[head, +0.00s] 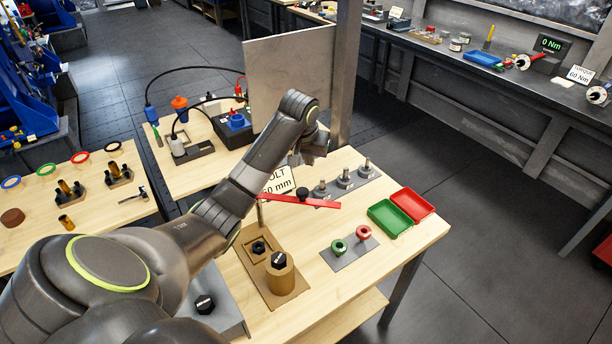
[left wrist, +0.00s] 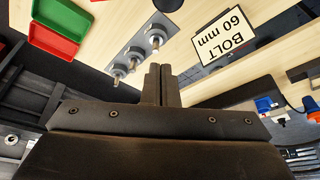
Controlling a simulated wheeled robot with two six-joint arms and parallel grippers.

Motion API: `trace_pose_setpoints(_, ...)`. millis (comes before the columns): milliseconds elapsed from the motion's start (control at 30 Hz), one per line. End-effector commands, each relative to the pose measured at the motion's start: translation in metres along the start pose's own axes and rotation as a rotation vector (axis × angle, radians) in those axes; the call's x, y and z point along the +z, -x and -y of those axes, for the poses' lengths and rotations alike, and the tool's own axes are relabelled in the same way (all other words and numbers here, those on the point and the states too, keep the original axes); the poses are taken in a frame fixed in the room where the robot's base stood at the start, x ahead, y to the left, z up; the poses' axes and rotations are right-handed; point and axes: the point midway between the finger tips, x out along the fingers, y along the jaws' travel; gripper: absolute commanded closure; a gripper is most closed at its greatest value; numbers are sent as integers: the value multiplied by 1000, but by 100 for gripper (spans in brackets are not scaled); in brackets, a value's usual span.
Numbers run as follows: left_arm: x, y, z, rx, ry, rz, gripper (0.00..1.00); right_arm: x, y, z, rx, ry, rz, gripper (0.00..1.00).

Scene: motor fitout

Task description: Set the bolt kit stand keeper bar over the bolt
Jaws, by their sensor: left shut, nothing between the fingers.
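The red keeper bar (head: 325,204), with a black knob (head: 302,194) on it, stands raised on a thin post (head: 261,215) at the back of the brown bolt kit stand (head: 297,298). It points right, away from the stand. On the stand, a black-headed bolt (head: 279,260) sits in a brown cylinder (head: 280,283); a black nut-like piece (head: 258,247) lies behind it. My left gripper (head: 297,160) is beyond the bar, near the bolt sign; the left wrist view shows its fingers (left wrist: 161,85) together and empty. The bar is not visible there. My right gripper is out of view.
A grey plate with several upright studs (head: 344,180) stands behind the bar; it also shows in the left wrist view (left wrist: 138,50). Green (head: 391,219) and red (head: 412,204) trays are at right. A plate (head: 350,252) with green and red knobs is in front. A grey panel (head: 290,80) rises behind.

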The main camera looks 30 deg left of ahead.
Motion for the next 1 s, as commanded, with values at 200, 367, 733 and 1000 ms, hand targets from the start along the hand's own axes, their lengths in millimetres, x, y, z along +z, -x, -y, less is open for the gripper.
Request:
trace_pose_setpoints(200, 0, -40, 0, 1, 2, 5, 100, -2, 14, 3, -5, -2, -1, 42)
trace_pose_setpoints(367, 12, -46, 0, 0, -2, 1, 100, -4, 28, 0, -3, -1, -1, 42)
trace_pose_setpoints(733, 39, -43, 0, -1, -1, 0, 100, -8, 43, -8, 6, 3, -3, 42)
trace_pose_setpoints(1000, 40, -44, 0, -1, -1, 0, 100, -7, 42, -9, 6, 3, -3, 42)
